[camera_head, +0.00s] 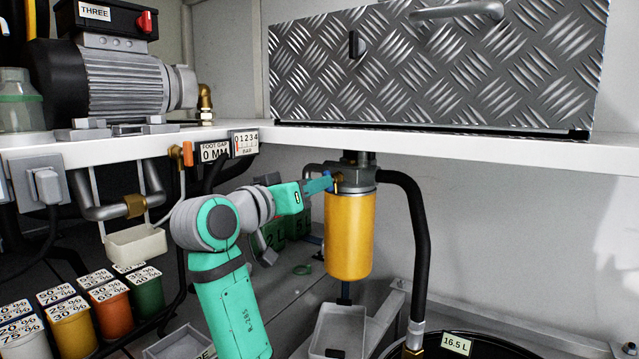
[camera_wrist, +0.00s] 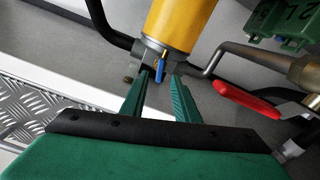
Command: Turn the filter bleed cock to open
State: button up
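The yellow filter (camera_head: 348,235) hangs under the white shelf from a grey head; its yellow body also shows at the top of the wrist view (camera_wrist: 178,22). The filter bleed cock is a small brass fitting with a blue handle (camera_wrist: 159,68) by the filter head. In the head view, a bit of blue (camera_head: 327,175) shows at my fingertips. My gripper (camera_wrist: 161,78) is open, with its green fingers on either side of the blue handle. A gap shows between the handle and the right finger; contact with the left is unclear. My gripper (camera_head: 325,184) reaches the filter head from the left.
A red lever handle (camera_wrist: 246,99) on a pipe lies right of my fingers in the wrist view. A black hose (camera_head: 418,240) runs down right of the filter. The shelf (camera_head: 450,148) is close above. A grey tray (camera_head: 338,330) stands below.

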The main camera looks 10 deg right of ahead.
jog(key=v, duration=0.7)
jog(key=shift+s+a, duration=0.25)
jog(key=shift+c, duration=0.7)
jog(key=c, duration=0.5)
jog(key=shift+d+n, duration=0.1)
jog(key=shift+n, duration=0.3)
grip_shut()
jog(key=w+d+f+n+t+y, duration=0.2)
jog(key=w+d+n+y, duration=0.3)
jog(key=n, duration=1.5)
jog(key=w+d, duration=0.1)
jog(key=w, duration=0.1)
jog(key=shift+w+d+n, duration=0.3)
jog(key=shift+n, duration=0.1)
